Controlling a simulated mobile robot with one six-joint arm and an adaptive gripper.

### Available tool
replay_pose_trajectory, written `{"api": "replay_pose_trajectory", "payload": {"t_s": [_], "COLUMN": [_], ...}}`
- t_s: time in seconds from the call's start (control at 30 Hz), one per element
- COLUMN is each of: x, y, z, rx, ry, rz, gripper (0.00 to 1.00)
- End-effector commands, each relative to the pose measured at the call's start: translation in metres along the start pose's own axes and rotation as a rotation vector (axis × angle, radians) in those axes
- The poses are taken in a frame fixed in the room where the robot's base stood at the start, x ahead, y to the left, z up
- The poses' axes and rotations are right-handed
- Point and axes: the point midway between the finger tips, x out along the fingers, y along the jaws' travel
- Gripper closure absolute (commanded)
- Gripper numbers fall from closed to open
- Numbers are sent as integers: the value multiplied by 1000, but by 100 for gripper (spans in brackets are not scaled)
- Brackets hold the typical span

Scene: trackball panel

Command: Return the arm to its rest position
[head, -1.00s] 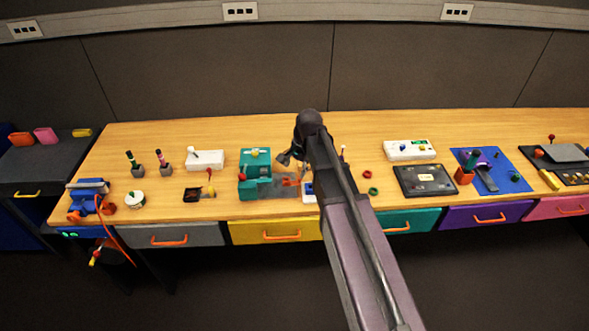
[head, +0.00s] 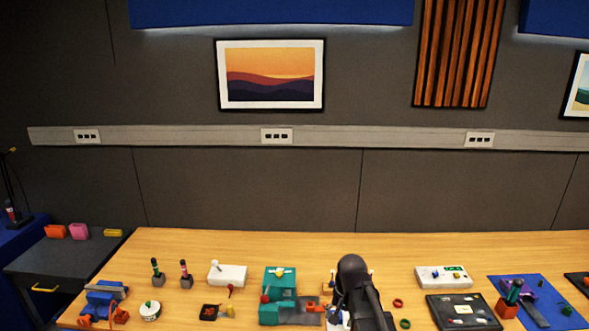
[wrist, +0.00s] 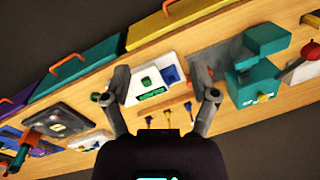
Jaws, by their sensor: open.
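My arm (head: 354,290) rises from the bottom of the head view, in front of the workbench. Its gripper is hidden there behind the dark upper joint. In the wrist view my gripper (wrist: 162,97) is open, with its two grey fingers wide apart and nothing between them. A white panel (wrist: 172,74) with green and blue parts lies on the bench beyond the fingers, apart from them. The arm covers most of that spot in the head view.
The wooden bench (head: 200,243) holds a teal machine (head: 279,283), a white box (head: 229,276), a white panel with buttons (head: 443,278) and a black panel (head: 462,311). A dark side cart (head: 65,257) stands at left. The bench's back strip is clear.

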Motion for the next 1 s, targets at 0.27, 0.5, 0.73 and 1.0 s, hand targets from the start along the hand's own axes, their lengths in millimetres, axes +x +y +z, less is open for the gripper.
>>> {"api": "replay_pose_trajectory", "payload": {"t_s": [0.27,0.5,0.73,1.0], "x": [2,1,1,1], "y": [59,75,75,75], "z": [53,64,64,64], "rx": [-298,-401,-405,-403], "ry": [17,16,16,16], "rz": [85,115,115,114], "gripper": [24,24,24,43]}}
